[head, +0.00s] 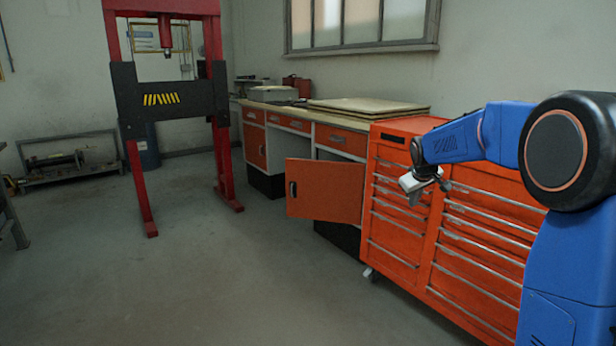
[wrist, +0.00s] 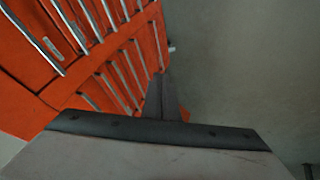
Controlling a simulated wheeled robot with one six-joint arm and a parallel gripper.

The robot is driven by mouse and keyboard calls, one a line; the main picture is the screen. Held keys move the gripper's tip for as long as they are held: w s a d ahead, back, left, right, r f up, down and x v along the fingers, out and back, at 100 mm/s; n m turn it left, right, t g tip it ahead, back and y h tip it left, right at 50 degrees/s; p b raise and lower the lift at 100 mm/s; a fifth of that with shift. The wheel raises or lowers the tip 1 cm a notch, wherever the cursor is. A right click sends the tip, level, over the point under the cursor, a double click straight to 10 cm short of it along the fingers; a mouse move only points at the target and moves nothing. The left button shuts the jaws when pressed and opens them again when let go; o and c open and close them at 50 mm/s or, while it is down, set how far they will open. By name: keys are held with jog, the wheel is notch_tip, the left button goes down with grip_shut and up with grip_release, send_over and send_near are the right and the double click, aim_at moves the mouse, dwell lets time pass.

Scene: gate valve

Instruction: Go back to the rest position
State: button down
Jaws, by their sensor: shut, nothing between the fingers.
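My gripper (head: 420,186) is at the end of my blue arm on the right of the head view, in front of the orange tool cabinet (head: 397,245). It looks small and grey there, and its fingers are shut with nothing visible between them. In the wrist view the gripper body (wrist: 150,155) fills the bottom, and a dark finger (wrist: 165,97) points up toward the cabinet drawers (wrist: 120,75). No gate valve shows in either view.
A workbench (head: 340,122) with an open orange door (head: 325,190) stands left of the cabinet. A red press frame (head: 222,130) stands further left. The grey floor (head: 220,285) in the middle is clear. A window (head: 362,22) is on the back wall.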

jog(key=s+a+r+m+g+y, duration=0.1)
jog(key=s+a+m, duration=0.15)
jog(key=s, duration=1.75)
jog(key=s+a+m, duration=0.1)
jog(key=s+a, duration=0.2)
jog(key=s, duration=1.7)
jog(key=s+f, duration=0.3)
jog(key=s, duration=0.3)
jog(key=s+a+f, duration=0.1)
jog(key=s+f, duration=0.2)
jog(key=s, duration=0.4)
jog(key=shift+s+a+f+m+g+y, duration=0.2)
jog(key=shift+a+m+g+y, duration=0.1)
jog(key=shift+m, duration=0.05)
jog(key=c, duration=2.4)
grip_release()
jog(key=shift+c, duration=0.2)
